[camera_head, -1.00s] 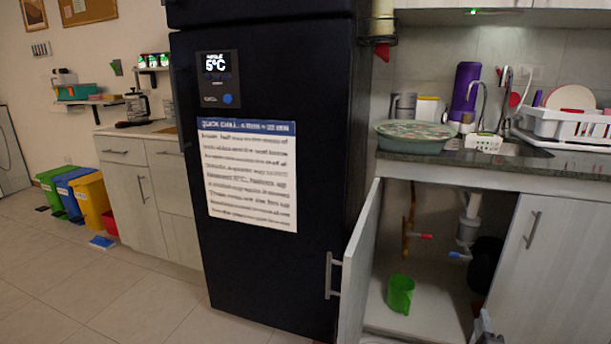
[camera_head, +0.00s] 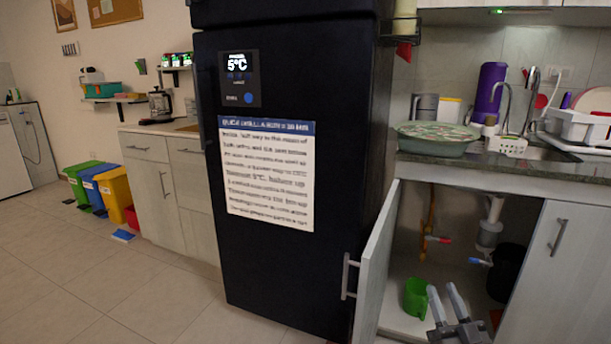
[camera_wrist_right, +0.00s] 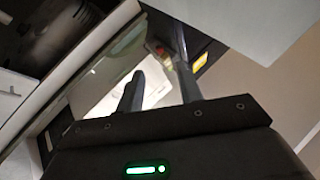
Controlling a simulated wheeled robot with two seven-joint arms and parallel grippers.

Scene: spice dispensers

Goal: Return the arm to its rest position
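My right gripper (camera_head: 443,290) shows at the lower right of the head view, in front of the open cabinet under the sink. Its two grey fingers point up and stand apart with nothing between them. In the right wrist view the same gripper (camera_wrist_right: 156,62) shows two dark fingers, spread and empty. The rest of my right arm is out of the head view. My left gripper is in neither view.
The open cabinet door (camera_head: 376,265) stands left of my right gripper. A green cup (camera_head: 416,298) and a dark bin (camera_head: 508,270) are inside the cabinet. The black fridge (camera_head: 290,270) is further left. Open floor (camera_head: 70,270) lies at the lower left.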

